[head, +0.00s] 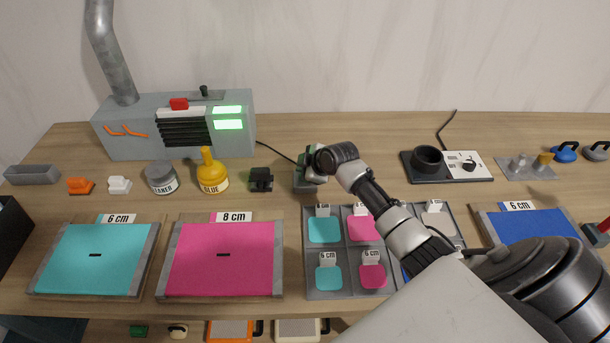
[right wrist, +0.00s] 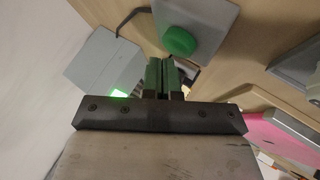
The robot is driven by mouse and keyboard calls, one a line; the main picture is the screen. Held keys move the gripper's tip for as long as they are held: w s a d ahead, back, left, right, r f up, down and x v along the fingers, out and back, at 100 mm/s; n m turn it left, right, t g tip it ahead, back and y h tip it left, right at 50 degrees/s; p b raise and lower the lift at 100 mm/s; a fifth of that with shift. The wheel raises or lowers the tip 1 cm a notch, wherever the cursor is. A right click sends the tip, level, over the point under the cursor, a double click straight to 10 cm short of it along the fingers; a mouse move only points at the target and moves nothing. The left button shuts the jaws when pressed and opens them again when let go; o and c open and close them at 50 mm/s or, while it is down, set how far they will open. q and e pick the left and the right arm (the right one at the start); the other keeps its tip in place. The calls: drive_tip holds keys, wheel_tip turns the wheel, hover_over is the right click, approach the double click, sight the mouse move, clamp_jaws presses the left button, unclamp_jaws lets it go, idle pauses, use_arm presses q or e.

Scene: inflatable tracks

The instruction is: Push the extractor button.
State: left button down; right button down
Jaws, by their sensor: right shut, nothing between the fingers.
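The extractor button is a round green button (right wrist: 180,40) on a grey box (right wrist: 208,22) in the right wrist view. In the head view the box (head: 303,187) stands on the table right of the extractor, mostly hidden by my right gripper. My right gripper (head: 309,158) is over and beside the box. Its dark green fingers (right wrist: 163,68) are shut and empty, pointing close to the button; I cannot tell whether they touch anything. The grey extractor (head: 175,150), with its duct and lit green panels, stands at the back left. My left gripper is not in view.
A black cable (head: 277,153) runs between extractor and button box. A small black block (head: 261,179) and a yellow glue bottle (head: 212,178) stand to the left. A grey sorting tray (head: 343,293) lies in front. A black holder (head: 408,172) stands to the right.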

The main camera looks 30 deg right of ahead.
drive_tip(key=shift+f+b, duration=0.3)
drive_tip(key=shift+f, duration=0.15)
idle(0.3)
drive_tip(key=shift+r+p, duration=0.85)
drive_tip(key=shift+r, duration=0.1)
wheel_tip(320, 180, up, 6)
drive_tip(key=p, duration=0.5)
drive_tip(key=shift+f, duration=0.1)
idle(0.3)
